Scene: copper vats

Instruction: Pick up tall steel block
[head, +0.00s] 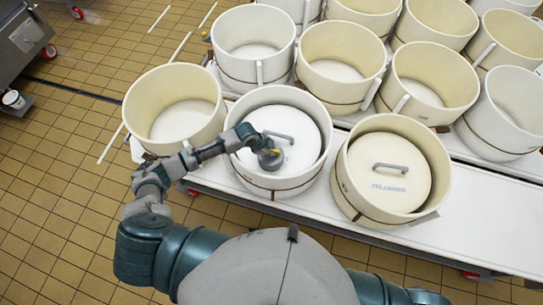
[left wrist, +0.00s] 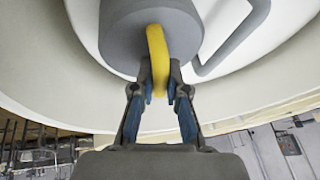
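The steel block is a grey cylinder with a yellow handle. In the head view the block (head: 270,162) is over the white lid (head: 300,150) inside the front middle vat. I cannot tell whether it rests on the lid or hangs just above it. In the left wrist view the block (left wrist: 150,38) fills the top middle. My left gripper (head: 262,150) reaches it from the left. In the left wrist view the fingertips of this gripper (left wrist: 160,92) close in on both sides of the yellow handle. My right gripper is not in view.
The front middle vat's rim (head: 236,172) surrounds the block, and the lid's bent grey handle (head: 281,137) is close by. An open vat (head: 175,105) stands to the left, a lidded vat (head: 390,175) to the right. More vats stand behind. Tiled floor (head: 60,190) is free at left.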

